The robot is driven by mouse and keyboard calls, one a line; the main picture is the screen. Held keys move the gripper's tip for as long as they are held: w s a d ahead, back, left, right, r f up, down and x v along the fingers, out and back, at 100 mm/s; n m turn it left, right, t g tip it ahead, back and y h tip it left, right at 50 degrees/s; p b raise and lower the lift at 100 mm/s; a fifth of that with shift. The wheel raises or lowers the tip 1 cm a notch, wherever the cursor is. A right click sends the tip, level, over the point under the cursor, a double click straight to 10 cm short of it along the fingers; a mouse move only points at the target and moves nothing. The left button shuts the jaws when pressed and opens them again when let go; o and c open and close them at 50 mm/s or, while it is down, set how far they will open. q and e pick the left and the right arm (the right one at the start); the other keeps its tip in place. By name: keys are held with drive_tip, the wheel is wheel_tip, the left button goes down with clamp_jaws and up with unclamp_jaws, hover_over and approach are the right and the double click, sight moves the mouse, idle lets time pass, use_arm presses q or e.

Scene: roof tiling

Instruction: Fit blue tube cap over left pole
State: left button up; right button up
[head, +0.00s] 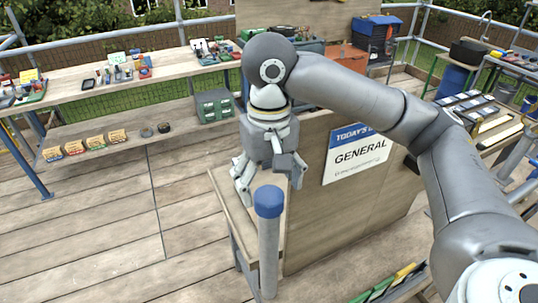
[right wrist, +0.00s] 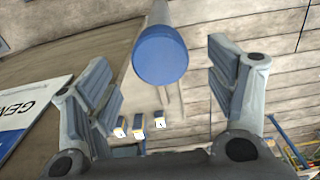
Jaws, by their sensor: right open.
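A grey upright pole (head: 268,255) stands at the front corner of a wooden bench. A blue cap (head: 269,201) sits on its top end, upright and over the rim. How far down it is pushed I cannot tell. My right gripper (head: 268,181) is just above and behind the cap in the head view, pointing down, open and empty. In the right wrist view, the blue cap (right wrist: 161,56) shows end-on between the spread fingers, touching neither. The grey pole (right wrist: 160,13) runs away behind it. My left gripper is not in view.
A wooden panel with a GENERAL sign (head: 359,154) stands right of the pole. Long wooden shelves (head: 115,88) with small goods are at the back left. Several coloured strips (head: 390,284) lie low at the bottom. The plank floor (head: 100,220) at left is clear.

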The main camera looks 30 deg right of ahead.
wheel_tip(320, 180, up, 8)
drive_tip(key=shift+r, duration=0.15)
idle(0.3)
